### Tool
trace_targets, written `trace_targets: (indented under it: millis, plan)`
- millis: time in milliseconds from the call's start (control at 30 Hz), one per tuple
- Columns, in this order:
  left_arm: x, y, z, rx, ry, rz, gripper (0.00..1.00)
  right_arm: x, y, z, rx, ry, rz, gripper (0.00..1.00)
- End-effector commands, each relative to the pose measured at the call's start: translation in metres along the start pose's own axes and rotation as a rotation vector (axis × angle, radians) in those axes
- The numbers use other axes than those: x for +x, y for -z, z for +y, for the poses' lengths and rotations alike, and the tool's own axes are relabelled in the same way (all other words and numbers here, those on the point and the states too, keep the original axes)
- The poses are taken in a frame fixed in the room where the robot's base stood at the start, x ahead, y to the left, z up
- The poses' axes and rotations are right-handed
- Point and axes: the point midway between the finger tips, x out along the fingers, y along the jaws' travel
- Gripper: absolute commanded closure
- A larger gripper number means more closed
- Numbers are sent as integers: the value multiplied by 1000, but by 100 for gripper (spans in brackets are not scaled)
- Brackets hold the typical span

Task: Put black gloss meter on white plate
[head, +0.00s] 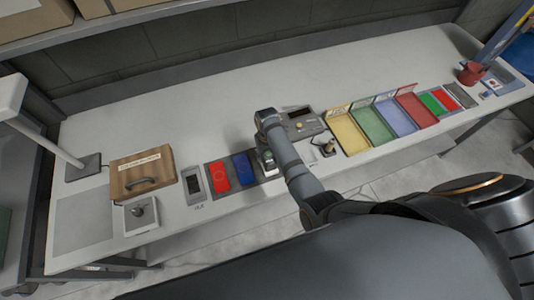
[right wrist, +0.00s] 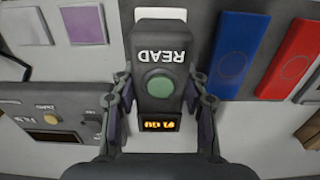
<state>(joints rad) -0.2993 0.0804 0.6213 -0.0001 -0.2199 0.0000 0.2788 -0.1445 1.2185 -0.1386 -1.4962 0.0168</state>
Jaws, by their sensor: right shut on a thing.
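The black gloss meter (right wrist: 158,60) has a green round button, the word READ and a lit orange display. My right gripper (right wrist: 163,105) is shut on it, one finger on each side. In the head view the meter (head: 267,156) is partly hidden by my right gripper (head: 266,150). A white edge (right wrist: 160,13) shows past the meter's far end, beside the blue plate; it looks like the white plate, mostly covered by the meter. I cannot tell if the meter touches it. My left gripper is not in view.
A blue plate (head: 243,167) and a red plate (head: 218,175) lie beside the meter on a dark board. A grey panel device (head: 303,122) stands close on the other side. A wooden box (head: 142,172) and coloured trays (head: 348,136) are farther off. The bench's back is clear.

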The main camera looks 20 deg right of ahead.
Motion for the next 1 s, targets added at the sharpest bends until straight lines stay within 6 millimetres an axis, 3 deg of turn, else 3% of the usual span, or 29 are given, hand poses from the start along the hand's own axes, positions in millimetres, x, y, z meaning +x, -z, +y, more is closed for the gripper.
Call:
trace_targets:
  millis: [800, 833, 1000]
  plan:
    - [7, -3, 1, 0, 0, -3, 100, 11, 0, 0, 0, 0, 0, 100]
    - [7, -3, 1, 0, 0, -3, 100, 11, 0, 0, 0, 0, 1, 54]
    - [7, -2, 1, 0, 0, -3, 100, 11, 0, 0, 0, 0, 0, 31]
